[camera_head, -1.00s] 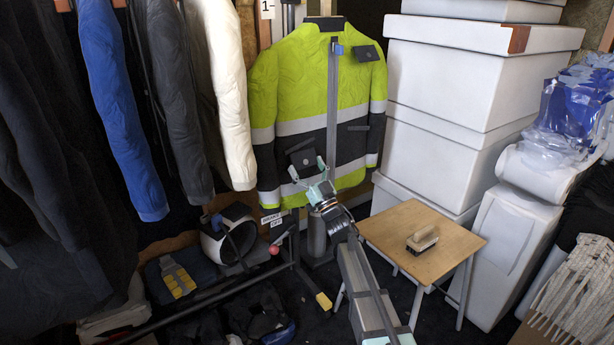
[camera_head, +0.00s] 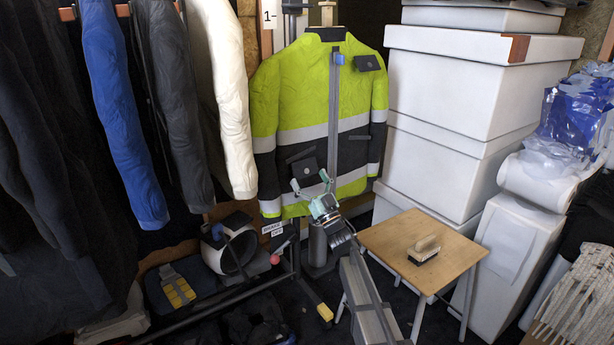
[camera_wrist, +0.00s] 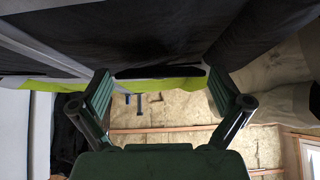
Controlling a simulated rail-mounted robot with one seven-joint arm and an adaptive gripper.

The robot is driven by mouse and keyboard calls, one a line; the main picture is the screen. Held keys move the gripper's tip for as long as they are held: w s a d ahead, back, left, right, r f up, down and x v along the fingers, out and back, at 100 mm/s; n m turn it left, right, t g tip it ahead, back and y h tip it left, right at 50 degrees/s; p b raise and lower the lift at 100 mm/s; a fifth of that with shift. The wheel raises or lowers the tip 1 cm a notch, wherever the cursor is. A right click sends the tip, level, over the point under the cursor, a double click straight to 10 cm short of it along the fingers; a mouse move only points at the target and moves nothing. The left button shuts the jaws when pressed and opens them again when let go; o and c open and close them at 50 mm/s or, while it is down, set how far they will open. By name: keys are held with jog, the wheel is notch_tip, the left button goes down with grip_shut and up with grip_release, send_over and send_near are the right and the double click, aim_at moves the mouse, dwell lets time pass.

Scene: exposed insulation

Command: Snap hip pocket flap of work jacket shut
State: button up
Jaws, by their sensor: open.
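The work jacket (camera_head: 300,95) hangs upright at the centre back, yellow-green above and dark below with grey bands. Its hip pocket flap (camera_head: 306,172) is a dark, slightly tilted square on the lower left front, with a small round spot on it. I cannot tell whether its snap is closed. My gripper (camera_head: 309,180) is open and empty at the flap's lower edge; contact is unclear. In the wrist view my gripper's fingers (camera_wrist: 158,85) are spread wide below dark jacket cloth (camera_wrist: 150,35), with a narrow black shape (camera_wrist: 160,71) between the tips.
A small wooden table (camera_head: 400,240) with a brush (camera_head: 424,249) stands right of my arm. Stacked white boxes (camera_head: 455,120) rise behind it. Dark, blue and white garments (camera_head: 120,110) hang on the left. A white cylindrical thing (camera_head: 232,252) lies low at left.

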jog(key=v, duration=1)
jog(key=shift+s+d+f, duration=0.15)
jog(key=shift+s+f, duration=0.05)
jog(key=shift+f, duration=0.1)
